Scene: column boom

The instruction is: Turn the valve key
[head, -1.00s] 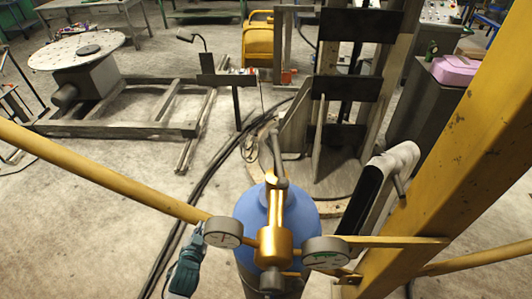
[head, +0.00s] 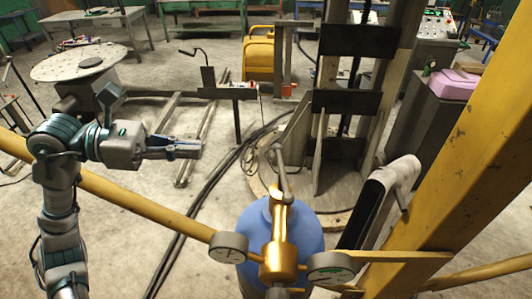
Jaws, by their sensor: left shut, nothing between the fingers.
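A blue gas cylinder (head: 252,232) stands upright at the lower middle of the head view. A brass valve body (head: 279,262) sits at its top, with one round gauge (head: 229,247) on the left and another gauge (head: 330,267) on the right. A grey key-like stem (head: 280,170) rises from the valve, pointing away from me; I take it to be the valve key. My left gripper (head: 198,149) is shut and empty. It is raised left of the stem, apart from it, pointing right. My right gripper is not in view.
A yellow rail (head: 150,212) runs across the front left, and a thick yellow beam (head: 470,170) stands on the right. A black and white post (head: 378,205) leans right of the cylinder. A dark metal frame (head: 357,42) stands behind. Open floor lies left of the cylinder.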

